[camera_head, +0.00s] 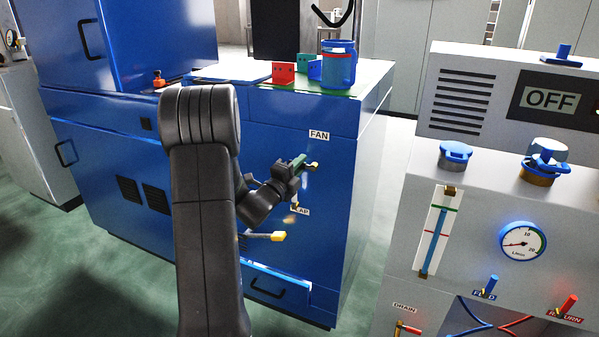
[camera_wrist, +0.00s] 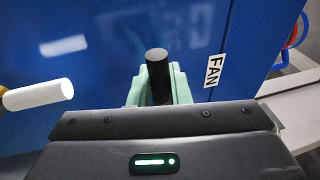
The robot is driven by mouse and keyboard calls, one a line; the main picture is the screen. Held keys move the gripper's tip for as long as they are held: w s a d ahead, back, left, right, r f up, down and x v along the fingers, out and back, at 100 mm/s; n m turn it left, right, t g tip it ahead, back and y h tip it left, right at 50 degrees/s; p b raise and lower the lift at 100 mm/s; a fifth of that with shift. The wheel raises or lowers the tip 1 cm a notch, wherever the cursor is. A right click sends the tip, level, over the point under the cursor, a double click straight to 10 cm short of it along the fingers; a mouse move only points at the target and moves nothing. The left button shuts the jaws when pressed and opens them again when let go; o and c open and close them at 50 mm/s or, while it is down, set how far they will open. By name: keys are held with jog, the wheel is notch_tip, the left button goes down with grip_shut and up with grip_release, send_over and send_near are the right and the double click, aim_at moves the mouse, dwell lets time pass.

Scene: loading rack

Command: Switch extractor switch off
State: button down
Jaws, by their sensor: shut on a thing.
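The blue cabinet (camera_head: 330,185) carries a white FAN label (camera_head: 319,135), which also shows in the wrist view (camera_wrist: 214,71). My gripper (camera_head: 299,165) is at the cabinet front just below this label. In the wrist view, the green fingers of my gripper (camera_wrist: 158,90) are shut on a black, round-ended switch lever (camera_wrist: 157,68), one finger on each side. The lever's base is hidden behind the gripper. A small brass-coloured part (camera_head: 313,164) shows beside the fingers in the head view.
A white rod (camera_wrist: 38,95) is left of the fingers in the wrist view. A blue mug-like container (camera_head: 338,67) stands on top. A grey machine (camera_head: 480,120) with an OFF sign (camera_head: 550,98) is right.

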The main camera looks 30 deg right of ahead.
jog(key=c, duration=1.4)
grip_release()
jog(key=shift+a, duration=0.1)
jog(key=b+v, duration=0.1)
jog(key=v, duration=1.2)
jog(key=shift+s+a+f, duration=0.15)
jog(key=shift+a, duration=0.15)
jog(key=shift+d, duration=0.1)
jog(key=p+x, duration=0.1)
jog(key=x, duration=1.2)
jog(key=shift+d, duration=0.35)
jog(key=shift+p, duration=0.4)
jog(key=shift+b, duration=0.5)
